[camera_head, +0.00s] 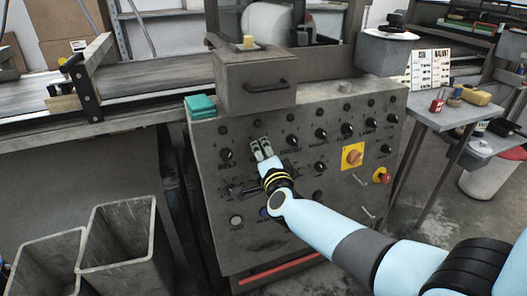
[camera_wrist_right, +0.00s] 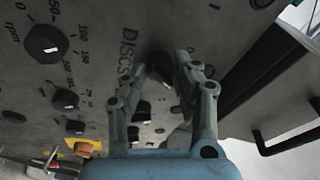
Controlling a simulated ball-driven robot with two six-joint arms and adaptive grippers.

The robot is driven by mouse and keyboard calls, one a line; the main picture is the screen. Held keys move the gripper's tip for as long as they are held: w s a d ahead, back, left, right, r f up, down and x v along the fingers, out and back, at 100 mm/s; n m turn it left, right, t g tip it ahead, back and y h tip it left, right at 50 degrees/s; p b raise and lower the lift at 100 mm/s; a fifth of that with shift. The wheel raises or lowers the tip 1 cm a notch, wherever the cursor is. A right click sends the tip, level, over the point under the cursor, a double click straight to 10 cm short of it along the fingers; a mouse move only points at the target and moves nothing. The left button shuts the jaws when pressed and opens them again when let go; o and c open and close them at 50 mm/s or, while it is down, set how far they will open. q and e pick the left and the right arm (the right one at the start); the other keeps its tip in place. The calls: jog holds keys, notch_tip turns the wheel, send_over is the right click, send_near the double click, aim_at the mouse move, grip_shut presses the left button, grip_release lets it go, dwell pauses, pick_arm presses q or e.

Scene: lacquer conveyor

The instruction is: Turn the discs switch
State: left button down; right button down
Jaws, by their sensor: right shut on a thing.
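The grey control panel (camera_head: 215,190) stands in front of me with rows of black knobs and levers. My right gripper (camera_head: 262,148) reaches its upper left middle part, at the right of the "BELT" lettering. In the right wrist view, the gripper (camera_wrist_right: 162,68) has its two fingers on either side of a dark knob, the discs switch (camera_wrist_right: 158,72), beside the "DISCS" lettering. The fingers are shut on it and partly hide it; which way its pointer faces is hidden. In the head view the fingers cover the switch. My left gripper is not in view.
Other black knobs (camera_wrist_right: 46,43) sit close by on the panel. A yellow plate with an orange rotary switch (camera_head: 352,155) and a red button (camera_head: 382,176) are to the right. A handled grey box (camera_head: 254,80) juts out above. Grey bins (camera_head: 118,235) stand at lower left.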

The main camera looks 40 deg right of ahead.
jog(key=c, duration=1)
grip_release()
jog(key=v, duration=1.2)
jog(key=shift+f, duration=0.1)
